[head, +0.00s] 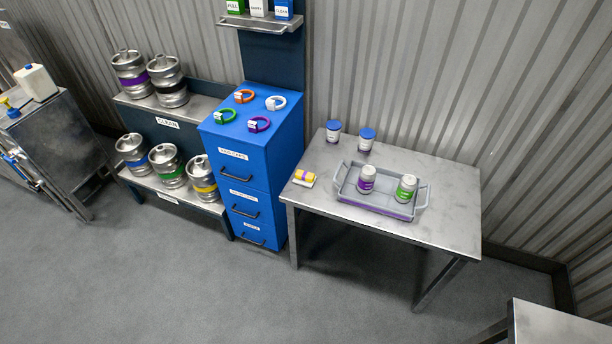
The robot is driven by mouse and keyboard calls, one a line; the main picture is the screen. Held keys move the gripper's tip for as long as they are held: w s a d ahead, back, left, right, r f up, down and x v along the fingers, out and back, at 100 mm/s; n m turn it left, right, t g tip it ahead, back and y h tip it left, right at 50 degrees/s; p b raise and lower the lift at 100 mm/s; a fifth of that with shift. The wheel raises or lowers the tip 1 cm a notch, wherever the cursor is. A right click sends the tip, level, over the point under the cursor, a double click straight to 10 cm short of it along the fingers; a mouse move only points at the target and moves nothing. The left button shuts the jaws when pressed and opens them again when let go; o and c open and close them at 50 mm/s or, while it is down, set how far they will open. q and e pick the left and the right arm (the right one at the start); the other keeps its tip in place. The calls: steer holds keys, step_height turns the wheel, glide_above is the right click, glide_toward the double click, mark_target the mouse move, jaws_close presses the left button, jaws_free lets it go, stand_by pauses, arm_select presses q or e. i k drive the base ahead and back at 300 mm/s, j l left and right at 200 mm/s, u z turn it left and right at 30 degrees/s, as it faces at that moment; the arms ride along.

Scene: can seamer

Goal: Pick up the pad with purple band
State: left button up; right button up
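Neither of my grippers shows in the head view. Purple shows on a jar (366,180) in the grey tray (373,207), on a ring-shaped tag (259,125) on the blue cabinet (235,150), and on a keg (130,74) on the upper rack shelf.
A green-labelled jar (405,188) stands in the tray, and two blue-lidded jars (366,140) stand behind it. A keg rack (150,118) is left of the cabinet. A metal cart (60,145) is far left. Another table corner (560,328) is lower right. The front floor is clear.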

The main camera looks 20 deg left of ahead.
mark_target(305, 178)
steer(key=z, duration=1.8)
steer(key=u, duration=2.45)
steer(key=i+j+z, duration=0.1)
steer(key=j, duration=0.2)
steer(key=i+j+z, duration=0.2)
steer(key=i+j, duration=0.15)
steer(key=j, duration=0.25)
